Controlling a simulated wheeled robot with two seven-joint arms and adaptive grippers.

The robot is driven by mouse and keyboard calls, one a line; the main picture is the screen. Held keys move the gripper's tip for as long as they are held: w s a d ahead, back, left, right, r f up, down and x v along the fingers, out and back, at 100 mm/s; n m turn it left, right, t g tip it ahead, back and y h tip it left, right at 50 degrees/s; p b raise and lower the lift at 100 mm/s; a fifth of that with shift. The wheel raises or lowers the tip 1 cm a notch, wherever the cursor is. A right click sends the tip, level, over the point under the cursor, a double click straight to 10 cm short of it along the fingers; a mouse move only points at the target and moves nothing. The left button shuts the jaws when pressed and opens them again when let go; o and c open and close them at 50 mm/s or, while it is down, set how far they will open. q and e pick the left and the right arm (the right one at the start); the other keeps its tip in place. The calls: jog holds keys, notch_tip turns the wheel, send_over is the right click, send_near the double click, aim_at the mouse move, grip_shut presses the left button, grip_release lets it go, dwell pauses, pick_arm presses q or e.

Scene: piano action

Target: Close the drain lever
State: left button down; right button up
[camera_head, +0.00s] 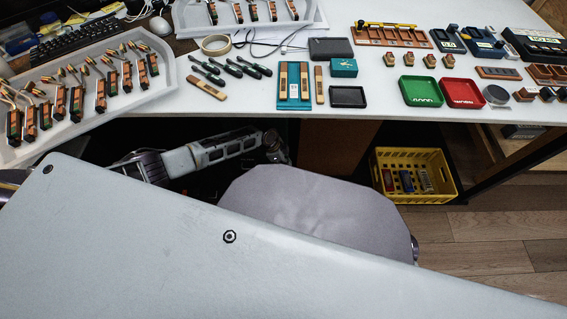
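I cannot make out a drain lever in the head view. An arm reaches in from the left, below the front edge of the white table (340,108). At its end is a small dark part that looks like my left gripper (277,149). It is in shadow, and I cannot see whether its fingers are apart or together. My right gripper is not in view. Much of the lower view is blocked close to the camera.
The tabletop holds a white tray (160,92) of piano action parts, a green tray (421,91), a red tray (462,93), black-handled tools (230,68) and a tape roll (216,44). A yellow crate (415,160) with small items stands below the table at right.

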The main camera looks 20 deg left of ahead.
aim_at(275, 170)
pick_arm(q)
jog(key=shift+s+b+x, duration=0.4)
jog(key=shift+b+x, duration=1.85)
jog(key=shift+x, duration=2.15)
jog(key=shift+s+a+r+b, duration=0.1)
jog(key=shift+a+b, duration=0.1)
jog(key=shift+a, duration=0.8)
jog(key=shift+s+a+b, duration=0.1)
jog(key=shift+a+b, duration=0.05)
jog(key=shift+a, duration=0.8)
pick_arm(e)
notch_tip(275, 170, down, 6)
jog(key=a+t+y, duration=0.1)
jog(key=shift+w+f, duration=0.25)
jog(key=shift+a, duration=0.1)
pick_arm(q)
jog(key=shift+a, duration=0.1)
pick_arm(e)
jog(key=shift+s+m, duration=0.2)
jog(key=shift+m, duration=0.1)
